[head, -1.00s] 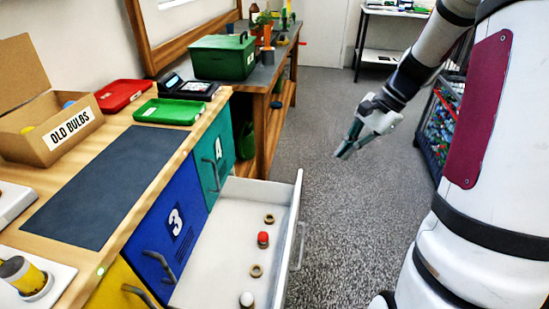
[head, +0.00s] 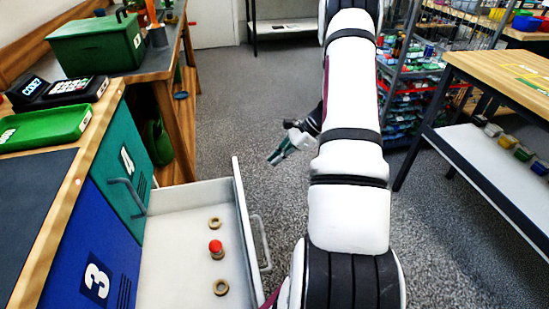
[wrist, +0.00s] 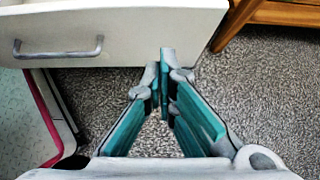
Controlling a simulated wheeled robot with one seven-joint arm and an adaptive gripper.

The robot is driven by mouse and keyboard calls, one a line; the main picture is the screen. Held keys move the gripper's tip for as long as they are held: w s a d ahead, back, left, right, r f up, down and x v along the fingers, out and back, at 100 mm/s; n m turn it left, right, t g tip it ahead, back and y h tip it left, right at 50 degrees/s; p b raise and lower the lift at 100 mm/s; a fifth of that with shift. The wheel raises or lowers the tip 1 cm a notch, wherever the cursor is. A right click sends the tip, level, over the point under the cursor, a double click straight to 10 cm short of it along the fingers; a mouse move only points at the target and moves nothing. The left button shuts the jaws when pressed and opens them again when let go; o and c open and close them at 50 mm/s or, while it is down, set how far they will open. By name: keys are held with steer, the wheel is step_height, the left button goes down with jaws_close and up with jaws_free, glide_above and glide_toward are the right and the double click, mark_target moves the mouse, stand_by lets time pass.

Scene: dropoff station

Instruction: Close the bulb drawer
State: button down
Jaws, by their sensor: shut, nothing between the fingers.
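The open white drawer (head: 160,230) sticks out from the workbench, beside the blue front marked 3. In it lie brass-coloured rings (head: 221,287) and a red-topped bulb (head: 216,248). Its front panel carries a grey bar handle (head: 261,243), and in the wrist view the panel (wrist: 130,25) and handle (wrist: 58,50) show at upper left. My gripper (head: 271,160) is shut and empty, out beyond the drawer's front and apart from it in the head view. In the wrist view its teal fingertips (wrist: 163,66) meet near the panel's lower right edge; contact cannot be told.
The workbench (head: 62,215) holds a green tray (head: 45,128) and a card terminal (head: 75,92). A green toolbox (head: 97,45) sits on the farther bench. A shelf rack (head: 410,75) and a wooden table (head: 500,80) stand on the right. Grey floor is clear ahead.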

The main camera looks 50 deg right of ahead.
steer(key=w+a+f+b, duration=0.2)
steer(key=w+a+f, duration=0.2)
steer(key=a, duration=0.3)
steer(key=shift+w+f, duration=0.3)
steer(key=shift+w, duration=0.05)
steer(key=shift+a, duration=0.15)
steer(key=w+a, duration=0.7)
steer(key=a, duration=0.3)
steer(key=w+a+b, duration=0.1)
steer(key=w+a, duration=0.5)
steer(key=a, duration=0.4)
steer(key=shift+w, duration=0.35)
